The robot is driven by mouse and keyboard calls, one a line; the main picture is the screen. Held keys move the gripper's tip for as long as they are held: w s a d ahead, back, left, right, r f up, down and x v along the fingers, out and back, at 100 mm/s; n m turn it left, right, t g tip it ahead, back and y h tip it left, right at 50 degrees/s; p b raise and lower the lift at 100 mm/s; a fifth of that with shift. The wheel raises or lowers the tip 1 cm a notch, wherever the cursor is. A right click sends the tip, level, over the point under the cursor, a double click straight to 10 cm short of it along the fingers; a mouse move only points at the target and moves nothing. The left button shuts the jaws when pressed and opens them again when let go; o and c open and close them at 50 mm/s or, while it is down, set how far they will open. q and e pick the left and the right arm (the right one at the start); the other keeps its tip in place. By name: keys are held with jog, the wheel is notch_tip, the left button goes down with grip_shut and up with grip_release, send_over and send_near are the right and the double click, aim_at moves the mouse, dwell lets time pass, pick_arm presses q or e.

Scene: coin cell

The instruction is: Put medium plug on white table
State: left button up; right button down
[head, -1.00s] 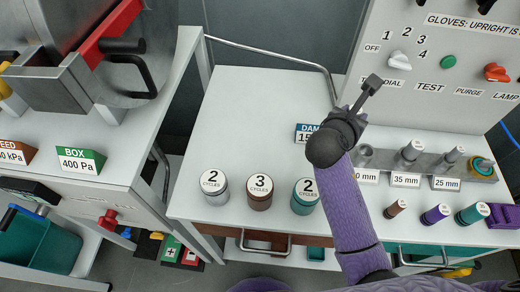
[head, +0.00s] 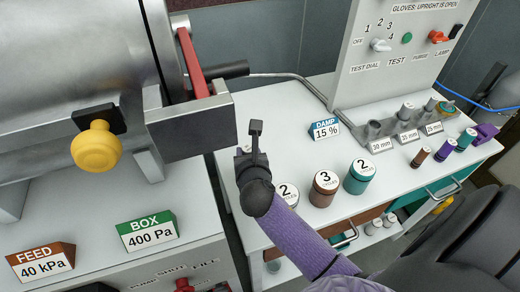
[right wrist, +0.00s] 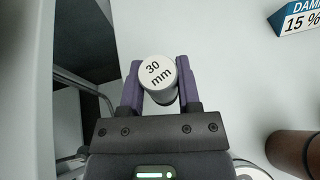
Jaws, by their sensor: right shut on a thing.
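The medium plug (right wrist: 157,73) shows in the right wrist view as a pale cylinder with a white cap marked 30 mm. My right gripper (right wrist: 160,84) is shut on it, with a purple finger on each side. In the head view my right gripper (head: 256,130) is near the left edge of the white table (head: 285,110), close to the gap beside the grey machine. The white table's surface shows below the plug in the right wrist view. My left gripper is not in view.
Numbered jars (head: 324,188) stand along the table's front. A DAMP 15 % sign (head: 325,129) stands behind them. A labelled rack (head: 378,130) holds grey plugs at the back, below a control panel (head: 400,45). A yellow knob (head: 96,148) juts from the machine at left.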

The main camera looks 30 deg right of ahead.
notch_tip(320, 180, down, 5)
jog(key=b, duration=0.2)
jog(key=shift+b, duration=0.3)
jog(key=shift+f, duration=0.1)
jog(key=shift+r, duration=0.2)
jog(key=shift+f, duration=0.15)
jog(key=shift+c, duration=1.5)
grip_release()
jog(key=shift+r, duration=0.2)
jog(key=shift+s+a+r+p, duration=0.2)
jog(key=shift+s+p, duration=0.1)
jog(key=shift+p, duration=0.1)
jog(key=p+v, duration=0.3)
jog(key=v, duration=0.8)
